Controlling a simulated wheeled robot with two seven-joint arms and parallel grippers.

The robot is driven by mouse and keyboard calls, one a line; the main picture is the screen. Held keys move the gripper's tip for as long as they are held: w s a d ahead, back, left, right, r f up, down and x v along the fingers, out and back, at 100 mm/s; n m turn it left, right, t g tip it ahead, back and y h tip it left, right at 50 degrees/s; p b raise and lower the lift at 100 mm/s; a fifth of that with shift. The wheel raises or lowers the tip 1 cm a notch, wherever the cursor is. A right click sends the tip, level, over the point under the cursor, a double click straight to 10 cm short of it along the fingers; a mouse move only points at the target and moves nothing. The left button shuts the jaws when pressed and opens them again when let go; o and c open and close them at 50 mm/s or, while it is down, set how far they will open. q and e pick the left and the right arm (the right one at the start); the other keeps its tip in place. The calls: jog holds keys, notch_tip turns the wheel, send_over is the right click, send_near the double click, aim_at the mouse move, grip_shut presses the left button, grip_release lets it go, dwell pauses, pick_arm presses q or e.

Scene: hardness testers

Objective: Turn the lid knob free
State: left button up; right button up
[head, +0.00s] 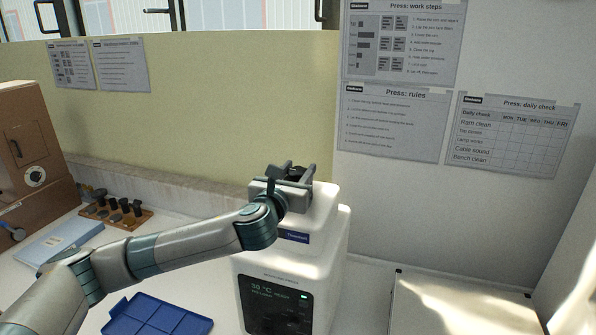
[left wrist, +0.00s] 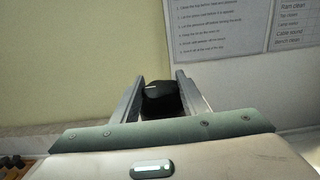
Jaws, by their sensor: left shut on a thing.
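The press is a white machine (head: 330,222) with a dark front display (head: 275,305), standing on the bench right of centre in the head view. My left gripper (head: 298,175) is over its top, shut on the black lid knob (left wrist: 160,98). In the left wrist view the knob sits between the two fingers, with a short pale mark on its top. In the head view the gripper hides most of the knob and part of the lid. My right gripper is not in view.
A blue tray (head: 150,318) lies on the bench left of the press. A wooden rack (head: 122,213) with several dark pieces, a pale blue folder (head: 60,240) and a brown cabinet (head: 28,150) are further left. A pale board (head: 450,305) lies right. Walls with printed sheets stand behind.

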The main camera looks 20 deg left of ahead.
pick_arm(q)
jog(key=shift+d+r+n+y+p, duration=0.1)
jog(key=shift+n+y+p, duration=0.85)
jog(key=shift+y, duration=0.65)
jog(key=n+y+p, duration=0.1)
jog(key=y, duration=0.1)
jog(key=n+g+y+p, duration=0.1)
jog(key=n+y, duration=0.1)
jog(key=shift+g+y, duration=0.3)
jog(key=shift+y, duration=0.1)
jog(key=n+g+y+p, duration=0.2)
jog(key=n+y, duration=0.1)
jog(key=shift+y, duration=0.3)
jog(key=n+g+y+p, duration=0.1)
jog(key=n+g+y, duration=0.1)
jog(key=g+y, duration=0.1)
jog(key=shift+n, duration=0.35)
jog(key=n+g+y, duration=0.1)
jog(key=n+g, duration=0.1)
jog(key=g, duration=0.1)
jog(key=shift+y, duration=0.4)
jog(key=n+g+y, duration=0.1)
jog(key=n+g, duration=0.1)
jog(key=shift+g, duration=0.3)
jog(key=shift+n+g+y, duration=0.4)
jog(key=shift+n+g, duration=0.4)
jog(key=shift+g, duration=0.4)
jog(key=shift+n+g+b, duration=0.75)
jog(key=shift+n+g, duration=0.25)
jog(key=shift+g, duration=0.5)
